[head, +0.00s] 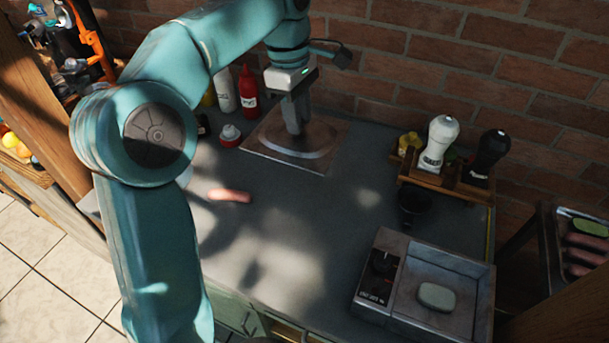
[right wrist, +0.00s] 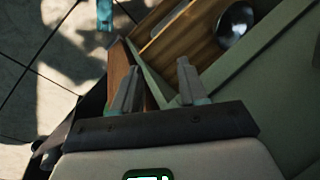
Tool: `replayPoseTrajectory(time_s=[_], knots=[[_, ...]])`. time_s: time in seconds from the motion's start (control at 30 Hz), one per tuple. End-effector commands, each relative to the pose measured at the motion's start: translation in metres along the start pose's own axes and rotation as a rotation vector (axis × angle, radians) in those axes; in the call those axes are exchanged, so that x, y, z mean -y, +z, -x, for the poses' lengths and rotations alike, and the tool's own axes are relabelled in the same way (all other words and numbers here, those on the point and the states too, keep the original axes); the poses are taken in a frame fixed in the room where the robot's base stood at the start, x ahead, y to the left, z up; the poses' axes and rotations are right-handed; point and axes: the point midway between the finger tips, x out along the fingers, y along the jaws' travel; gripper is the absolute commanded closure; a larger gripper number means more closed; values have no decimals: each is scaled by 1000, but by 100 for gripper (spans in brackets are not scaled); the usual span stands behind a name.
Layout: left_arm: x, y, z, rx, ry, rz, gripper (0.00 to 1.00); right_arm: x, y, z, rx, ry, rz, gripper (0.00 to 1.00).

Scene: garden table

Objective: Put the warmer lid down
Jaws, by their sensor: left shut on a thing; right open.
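The warmer lid appears to be the flat square metal plate (head: 321,165) with a round raised ring, at the back of the grey counter near the brick wall. My left gripper (head: 294,122) points down over its middle and is shut on it; the grip point is partly hidden by the fingers. The lid looks level, and I cannot tell whether it touches the counter. The warmer (head: 372,292), a box with a dial and an open tray, stands at the front right with a pale rounded piece (head: 436,296) inside. My right gripper (right wrist: 158,80) is open and empty in the right wrist view.
Red (head: 248,92) and white (head: 223,90) bottles stand left of the lid, with a red-and-white capped container (head: 230,134). A pink sausage (head: 230,196) lies on the counter. A wooden rack (head: 444,188) holds white and black shakers. The counter's middle is clear. A wooden surface (right wrist: 185,40) lies beyond my right gripper.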

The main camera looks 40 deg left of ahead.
Motion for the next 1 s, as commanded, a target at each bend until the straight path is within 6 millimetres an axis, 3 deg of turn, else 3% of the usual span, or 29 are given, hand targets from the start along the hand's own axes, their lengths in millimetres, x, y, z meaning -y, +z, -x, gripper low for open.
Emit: replayPoseTrajectory(time_s=[0.17,0.5,1.0], knots=[[6,-5,-28,0,-4,5,100,-3,0,-8,0,0,0,57],[9,-16,-124,1,-4,5,100,-6,0,-17,0,0,0,57],[5,-23,-193,0,-1,4,100,-6,0,-18,0,0,0,57]])
